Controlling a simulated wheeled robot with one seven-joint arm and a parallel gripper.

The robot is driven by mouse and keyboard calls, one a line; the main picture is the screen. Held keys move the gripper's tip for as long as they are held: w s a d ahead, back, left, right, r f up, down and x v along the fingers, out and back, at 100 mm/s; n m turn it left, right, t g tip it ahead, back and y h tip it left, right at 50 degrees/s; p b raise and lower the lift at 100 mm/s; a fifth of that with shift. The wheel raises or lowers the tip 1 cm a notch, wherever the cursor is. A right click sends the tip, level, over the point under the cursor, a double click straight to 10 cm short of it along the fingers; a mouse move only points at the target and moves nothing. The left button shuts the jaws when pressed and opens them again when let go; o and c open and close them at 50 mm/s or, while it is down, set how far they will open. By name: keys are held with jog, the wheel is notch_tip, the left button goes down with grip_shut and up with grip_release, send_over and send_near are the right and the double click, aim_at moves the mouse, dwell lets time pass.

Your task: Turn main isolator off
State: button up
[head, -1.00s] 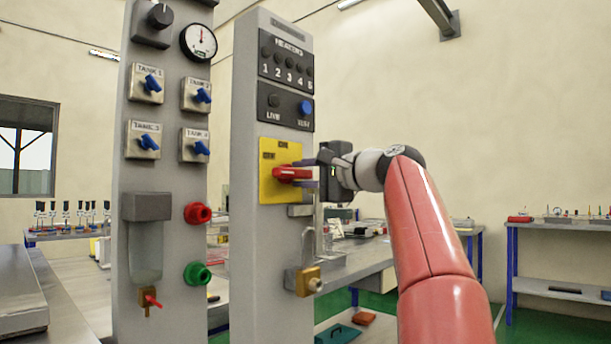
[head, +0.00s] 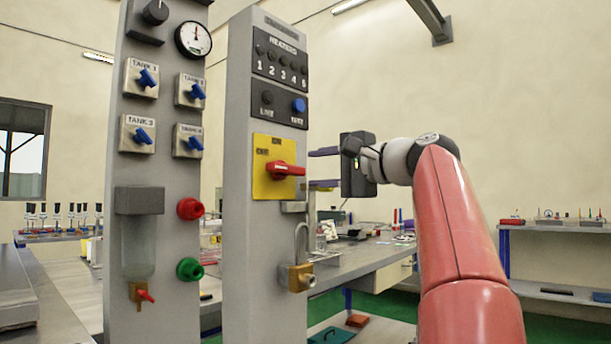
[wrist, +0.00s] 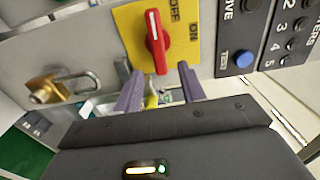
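The main isolator is a red rotary handle (head: 285,169) on a yellow plate (head: 262,188), on the right grey column. The handle lies level across the plate. In the wrist view the handle (wrist: 157,45) has a white line at its end on the OFF side; the ON label is at the plate's top. My gripper (head: 309,170) is to the right of the handle, with its two purple fingers apart, one higher and one lower. In the wrist view my gripper (wrist: 160,69) is empty, its fingertips clear of the handle.
A brass padlock (head: 300,278) hangs below the isolator. The left column carries blue tank valves (head: 145,78), a gauge (head: 193,39) and red and green knobs. A workbench (head: 365,258) stands behind.

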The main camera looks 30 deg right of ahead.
jog(key=shift+s+d, duration=0.15)
jog(key=shift+s, duration=0.5)
jog(key=shift+o, duration=0.3)
